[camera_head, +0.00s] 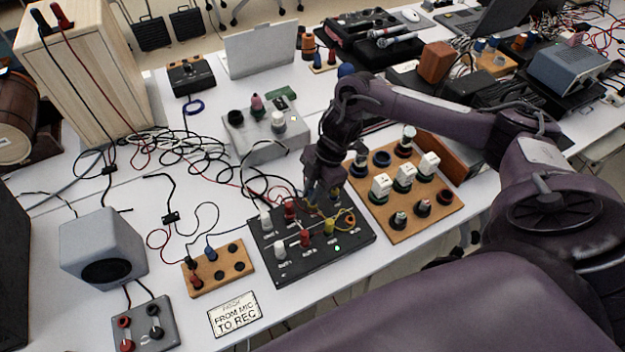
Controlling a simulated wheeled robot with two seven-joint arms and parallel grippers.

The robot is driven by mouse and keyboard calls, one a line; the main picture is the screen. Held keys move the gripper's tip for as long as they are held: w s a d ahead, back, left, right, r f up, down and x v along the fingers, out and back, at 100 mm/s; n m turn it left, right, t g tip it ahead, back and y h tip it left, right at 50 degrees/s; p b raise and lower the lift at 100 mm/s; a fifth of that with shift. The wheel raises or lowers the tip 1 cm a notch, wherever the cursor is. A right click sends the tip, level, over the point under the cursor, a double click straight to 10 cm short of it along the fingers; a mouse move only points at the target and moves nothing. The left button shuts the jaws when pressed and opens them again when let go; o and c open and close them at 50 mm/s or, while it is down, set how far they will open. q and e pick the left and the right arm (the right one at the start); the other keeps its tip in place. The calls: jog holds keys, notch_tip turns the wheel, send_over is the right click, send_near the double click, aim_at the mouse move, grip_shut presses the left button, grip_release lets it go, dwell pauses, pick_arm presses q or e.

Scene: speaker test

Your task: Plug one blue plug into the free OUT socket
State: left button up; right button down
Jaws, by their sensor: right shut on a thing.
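A black panel (295,262) with white, red and yellow plugs in it lies at the table's front, with small "OUT" lettering along its near side. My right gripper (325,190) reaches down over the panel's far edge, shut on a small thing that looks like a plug. Its fingers hide most of it, so I cannot tell its colour or whether it touches a socket. A blue plug (210,253) stands in a small wooden socket board (232,276), left of the panel. That board also has a red plug and several dark sockets. My left gripper is not in view.
A wooden board (437,222) with white and dark connectors stands right of the panel. A grey speaker (103,249), a grey terminal box (146,322) and a sign (234,314) reading "FROM MIC TO REC" are at left. Loose cables (190,150) tangle behind.

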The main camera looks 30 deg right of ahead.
jog(key=shift+f+b, duration=0.5)
jog(key=shift+f, duration=0.35)
jog(key=c, duration=1.3)
grip_release()
jog(key=shift+r, duration=0.1)
jog(key=shift+r+p, duration=3.6)
jog(key=shift+r, duration=0.15)
jog(key=shift+f, duration=0.1)
